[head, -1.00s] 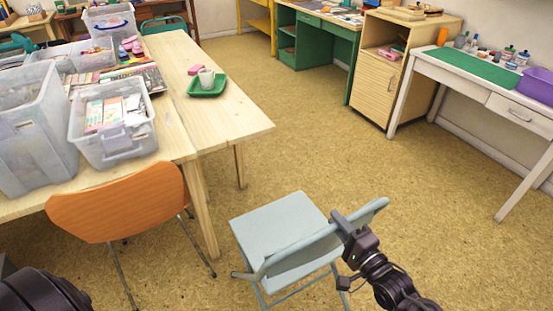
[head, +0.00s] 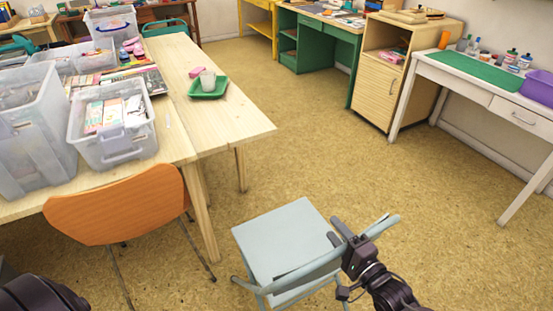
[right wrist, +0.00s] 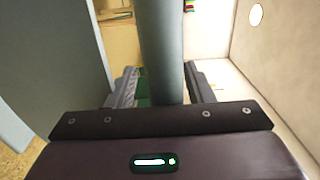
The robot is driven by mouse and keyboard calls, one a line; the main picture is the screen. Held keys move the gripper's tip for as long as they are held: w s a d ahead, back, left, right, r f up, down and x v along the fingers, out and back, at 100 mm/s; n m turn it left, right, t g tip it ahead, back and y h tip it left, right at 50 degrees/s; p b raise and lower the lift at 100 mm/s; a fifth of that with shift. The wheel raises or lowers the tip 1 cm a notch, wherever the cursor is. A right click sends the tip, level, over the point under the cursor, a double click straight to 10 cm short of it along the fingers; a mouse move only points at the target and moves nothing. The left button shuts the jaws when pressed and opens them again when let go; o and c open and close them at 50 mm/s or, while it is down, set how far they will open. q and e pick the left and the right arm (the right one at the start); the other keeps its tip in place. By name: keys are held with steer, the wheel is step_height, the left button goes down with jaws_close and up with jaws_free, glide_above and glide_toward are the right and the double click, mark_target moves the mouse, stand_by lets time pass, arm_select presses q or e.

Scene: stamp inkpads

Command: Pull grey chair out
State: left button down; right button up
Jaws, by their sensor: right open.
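The grey chair (head: 281,242) is a pale blue-grey folding chair at the bottom centre of the head view, standing apart from the wooden table with its backrest toward me. My right gripper (head: 338,234) is open at the top rail of the backrest. In the right wrist view, the grey rail (right wrist: 162,45) runs between the two spread fingers of the gripper (right wrist: 160,86), with a gap showing on either side. A dark part of my left arm shows at the bottom left of the head view, but its gripper is out of view.
An orange chair (head: 120,208) stands at the wooden table (head: 215,120) to the left. A white desk (head: 480,85) is at the right. The floor (head: 330,150) between is clear.

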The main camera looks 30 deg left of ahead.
arm_select(q)
steer(key=shift+r, duration=0.1)
arm_select(e)
steer(key=shift+r, duration=0.25)
arm_select(q)
step_height(320, 180, up, 6)
steer(key=s+p, duration=0.2)
steer(key=p, duration=0.5)
steer(key=shift+s+a, duration=0.2)
steer(key=shift+s, duration=0.05)
arm_select(e)
steer(key=v, duration=1.2)
steer(key=shift+w+f, duration=0.1)
steer(key=shift+f, duration=0.05)
